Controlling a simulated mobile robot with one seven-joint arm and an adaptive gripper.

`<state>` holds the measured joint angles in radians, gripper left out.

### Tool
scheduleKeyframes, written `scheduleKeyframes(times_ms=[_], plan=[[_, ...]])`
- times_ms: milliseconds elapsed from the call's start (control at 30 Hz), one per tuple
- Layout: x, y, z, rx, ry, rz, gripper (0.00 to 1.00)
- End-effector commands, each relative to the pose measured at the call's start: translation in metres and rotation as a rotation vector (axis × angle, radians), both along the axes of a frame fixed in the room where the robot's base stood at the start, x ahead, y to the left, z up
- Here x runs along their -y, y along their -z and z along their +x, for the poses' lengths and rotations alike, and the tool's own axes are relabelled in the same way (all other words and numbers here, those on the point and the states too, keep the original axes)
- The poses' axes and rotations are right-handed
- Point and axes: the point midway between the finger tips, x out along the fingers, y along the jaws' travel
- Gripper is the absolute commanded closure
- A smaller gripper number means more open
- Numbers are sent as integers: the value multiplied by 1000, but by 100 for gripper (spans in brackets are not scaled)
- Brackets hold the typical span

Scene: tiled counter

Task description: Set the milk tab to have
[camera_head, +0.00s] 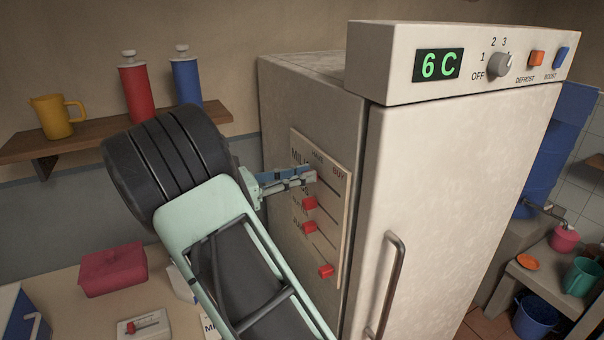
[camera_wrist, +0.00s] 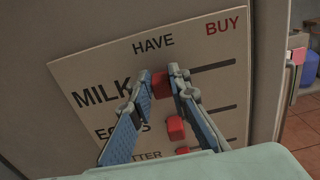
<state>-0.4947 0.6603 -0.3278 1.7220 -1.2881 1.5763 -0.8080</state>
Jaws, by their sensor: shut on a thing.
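The shopping board (camera_head: 335,215) is fixed to the fridge's side, with HAVE on the left and BUY on the right. Its MILK row is on top, and the wrist view also shows the board (camera_wrist: 90,75). The red milk tab (camera_wrist: 176,72) sits near the HAVE end of its slot, with bare slot running right toward BUY. My gripper (camera_wrist: 168,82) is shut on the milk tab, a blue finger on each side. In the head view my gripper (camera_head: 304,178) reaches the board from the left. The fingers hide the slot's left end.
Below are the red eggs tab (camera_wrist: 176,128), the butter tab (camera_head: 310,227) and a lower tab (camera_head: 326,270) farther right. The fridge (camera_head: 450,180) has a front handle (camera_head: 390,285). A shelf (camera_head: 100,135) with bottles and a yellow jug is behind my arm.

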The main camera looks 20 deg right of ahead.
Motion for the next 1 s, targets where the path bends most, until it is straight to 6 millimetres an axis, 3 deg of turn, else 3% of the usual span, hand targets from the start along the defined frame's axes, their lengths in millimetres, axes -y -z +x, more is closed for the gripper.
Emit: scheduleKeyframes(times_ms=[67, 100, 233, 633, 1000], plan=[[-1, -2, 3, 6, -10, -1, 100], [-1, -2, 3, 6, -11, -1, 80], [-1, -2, 3, 5, -9, 0, 66], [-9, -1, 2, 4, -8, 0, 65], [-83, -1, 0, 5, -10, 0, 65]])
